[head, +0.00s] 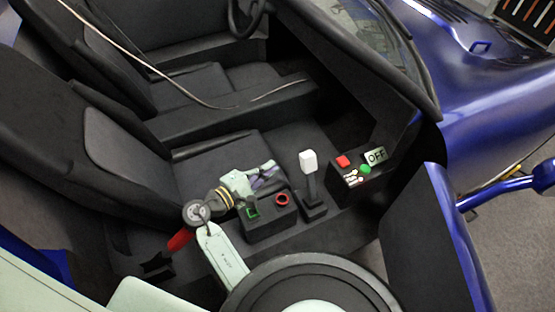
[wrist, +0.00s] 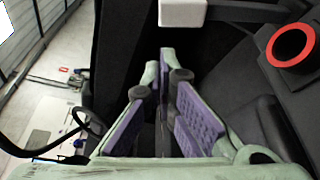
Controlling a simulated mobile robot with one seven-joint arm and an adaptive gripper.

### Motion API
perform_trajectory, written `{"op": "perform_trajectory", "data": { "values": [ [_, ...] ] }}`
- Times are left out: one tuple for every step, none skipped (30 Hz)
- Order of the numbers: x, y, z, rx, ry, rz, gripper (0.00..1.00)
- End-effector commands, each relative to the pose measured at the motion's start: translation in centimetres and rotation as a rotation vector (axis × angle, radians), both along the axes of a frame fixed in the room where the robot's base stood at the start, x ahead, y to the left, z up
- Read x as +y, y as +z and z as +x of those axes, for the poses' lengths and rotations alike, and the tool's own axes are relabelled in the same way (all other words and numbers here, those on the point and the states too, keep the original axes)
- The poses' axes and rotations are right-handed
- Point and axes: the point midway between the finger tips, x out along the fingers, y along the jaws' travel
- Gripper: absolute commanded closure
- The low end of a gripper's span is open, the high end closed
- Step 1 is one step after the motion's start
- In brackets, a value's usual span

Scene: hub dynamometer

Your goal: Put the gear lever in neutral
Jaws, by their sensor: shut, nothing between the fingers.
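The gear lever (head: 308,162) has a white block knob on a dark shaft and stands nearly upright from a small black base (head: 313,207) in the head view. Its white knob (wrist: 182,12) shows at the top edge of the wrist view, with part of the dark shaft to its right. My gripper (head: 271,171) is left of the knob in the head view, apart from it. The purple-padded fingers (wrist: 160,72) are shut and empty in the wrist view, below the knob in the picture. I cannot tell the lever's gear position.
A black box (head: 270,228) with a green square and red ring (head: 282,199) sits just below my gripper. A control box (head: 346,190) with red and green buttons and an OFF sign (head: 376,156) stands right of the lever. Dark seats (head: 205,165) lie behind; the blue door (head: 430,240) is at right.

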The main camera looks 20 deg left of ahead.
Motion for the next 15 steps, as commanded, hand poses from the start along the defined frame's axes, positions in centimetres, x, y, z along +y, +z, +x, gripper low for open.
{"op": "perform_trajectory", "data": {
  "values": [
    [-0.4,0.1,0.7,0.0,-0.003,0.0,1.0],
    [-0.7,0.0,1.1,0.0,-0.003,0.0,1.0],
    [-1.0,0.0,1.8,0.0,-0.004,-0.001,1.0],
    [-1.2,-0.1,2.3,0.0,-0.003,0.0,1.0],
    [-1.5,-0.2,2.8,0.001,-0.004,0.0,1.0],
    [-1.9,-0.3,3.5,0.001,-0.003,0.0,1.0],
    [-2.1,-0.4,4.0,0.001,-0.003,0.0,1.0],
    [-2.3,-0.4,4.5,0.0,-0.003,-0.001,1.0],
    [-2.6,-0.5,5.1,0.0,-0.003,0.0,1.0],
    [-2.8,-0.5,5.5,0.0,-0.002,0.0,1.0],
    [-3.1,-0.6,5.9,0.0,-0.002,0.001,1.0],
    [-3.2,-0.7,6.4,0.001,-0.001,0.0,1.0],
    [-3.4,-0.8,6.7,0.0,0.0,0.001,1.0],
    [-3.5,-0.8,7.0,0.0,-0.001,0.001,1.0],
    [-3.7,-0.9,7.3,0.0,-0.001,0.001,1.0]
  ]
}}
